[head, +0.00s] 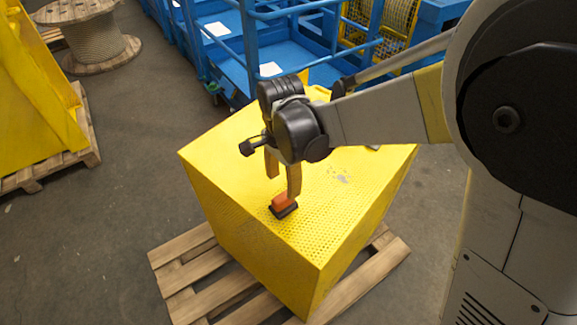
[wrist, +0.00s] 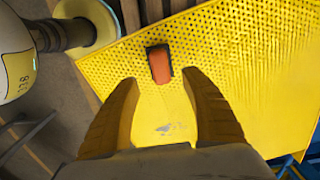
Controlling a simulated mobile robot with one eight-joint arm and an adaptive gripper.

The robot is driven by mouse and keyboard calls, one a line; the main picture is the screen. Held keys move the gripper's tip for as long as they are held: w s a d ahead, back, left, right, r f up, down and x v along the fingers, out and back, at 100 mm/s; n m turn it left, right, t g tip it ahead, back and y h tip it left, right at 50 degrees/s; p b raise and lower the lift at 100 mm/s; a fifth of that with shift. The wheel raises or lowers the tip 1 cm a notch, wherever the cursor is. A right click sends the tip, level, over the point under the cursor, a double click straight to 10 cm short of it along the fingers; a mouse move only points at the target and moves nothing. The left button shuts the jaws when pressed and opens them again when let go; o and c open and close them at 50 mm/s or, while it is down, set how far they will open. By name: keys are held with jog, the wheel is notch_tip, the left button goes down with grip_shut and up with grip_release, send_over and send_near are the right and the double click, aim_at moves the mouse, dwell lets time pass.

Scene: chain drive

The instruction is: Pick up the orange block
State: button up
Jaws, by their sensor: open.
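I cannot tell the exact height of the fingertips above the top.
The yellow box stands on a wooden pallet (head: 185,272) on a grey floor. Blue metal frames (head: 235,70) stand behind it. A wooden cable spool (head: 95,38) is at the upper left, and another yellow structure (head: 35,100) is at the left. The box top around the block is mostly clear.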

aim_at(283, 196)
jog(key=f, duration=0.1)
jog(key=f+b, duration=0.1)
jog(key=f, duration=0.1)
jog(key=shift+s+a, duration=0.1)
jog(key=shift+s, duration=0.1)
jog(key=f, duration=0.2)
jog(key=f+b, duration=0.1)
jog(key=f, duration=0.1)
jog(key=f+b, duration=0.1)
jog(key=f, duration=0.1)
jog(key=shift+w, duration=0.25)
grip_shut()
